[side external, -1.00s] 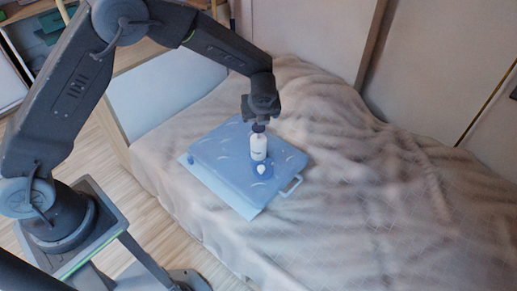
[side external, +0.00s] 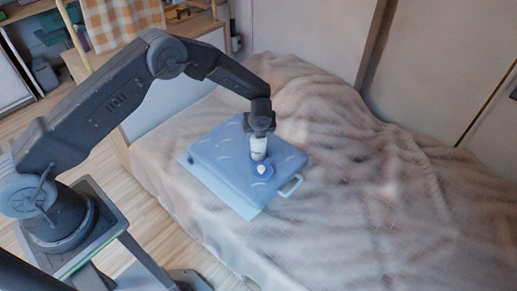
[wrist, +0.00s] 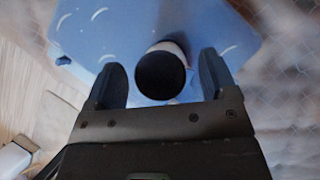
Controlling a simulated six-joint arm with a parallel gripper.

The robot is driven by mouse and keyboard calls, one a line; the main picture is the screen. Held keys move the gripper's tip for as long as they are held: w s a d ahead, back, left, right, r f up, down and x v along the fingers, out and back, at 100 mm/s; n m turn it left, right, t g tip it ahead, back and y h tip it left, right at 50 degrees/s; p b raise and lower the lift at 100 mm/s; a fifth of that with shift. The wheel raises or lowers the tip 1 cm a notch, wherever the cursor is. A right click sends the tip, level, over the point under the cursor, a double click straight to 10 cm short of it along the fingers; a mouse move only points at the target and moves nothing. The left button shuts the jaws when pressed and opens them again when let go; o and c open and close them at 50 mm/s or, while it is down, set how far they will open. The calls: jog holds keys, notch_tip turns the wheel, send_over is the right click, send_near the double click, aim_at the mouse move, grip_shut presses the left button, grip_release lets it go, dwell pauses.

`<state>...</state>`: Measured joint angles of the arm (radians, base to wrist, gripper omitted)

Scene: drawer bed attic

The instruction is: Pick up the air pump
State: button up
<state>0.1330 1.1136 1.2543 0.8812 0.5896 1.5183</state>
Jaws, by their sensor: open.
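The air pump (side external: 258,154) is a small white cylinder with a dark top, standing upright on a blue case with pale markings (side external: 222,150). In the wrist view its round dark top (wrist: 160,75) sits between my two fingers, with a bit of white body behind it. My gripper (side external: 259,136) points down, right over the pump, its fingers around the pump's upper part. In the wrist view my gripper (wrist: 165,80) is open, with a gap on each side of the top. The pump's upper part is hidden by my gripper in the side view.
A small white-tipped object on a blue round base (side external: 262,170) is close in front of the pump. The case has a handle (side external: 291,186) at its right and lies on a rumpled beige blanket (side external: 370,200). Wooden floor (side external: 150,235) shows at left.

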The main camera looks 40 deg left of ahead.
jog(key=shift+x, duration=1.1)
jog(key=c, duration=1.3)
